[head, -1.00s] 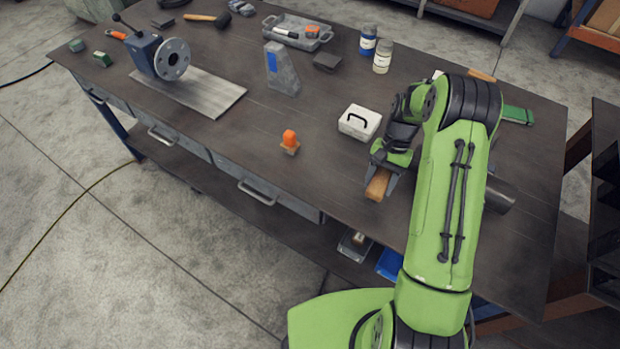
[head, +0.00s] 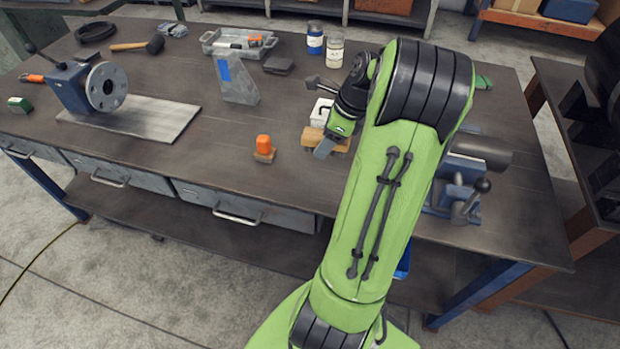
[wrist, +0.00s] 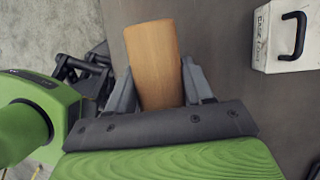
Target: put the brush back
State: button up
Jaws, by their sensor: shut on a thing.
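My gripper (wrist: 158,78) is shut on a wooden piece (wrist: 155,52), which I take to be the brush's handle. The wood stands between the two grey fingers in the wrist view, and no bristles show. In the head view the same brown wood (head: 312,137) shows at my gripper (head: 328,146), over the front part of the bench, beside the white box. My arm hides part of the bench to the right.
A white box with a black handle (wrist: 288,35) is close by. An orange-topped piece (head: 264,146) stands to the left. A grey tray (head: 212,48) and two cans (head: 335,50) are farther back. A blue vise (head: 458,190) with a grey cylinder (head: 485,150) is at right.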

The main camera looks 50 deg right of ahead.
notch_tip(320, 180, down, 10)
jog(key=b, duration=0.3)
jog(key=shift+r, duration=0.2)
jog(key=shift+f, duration=0.1)
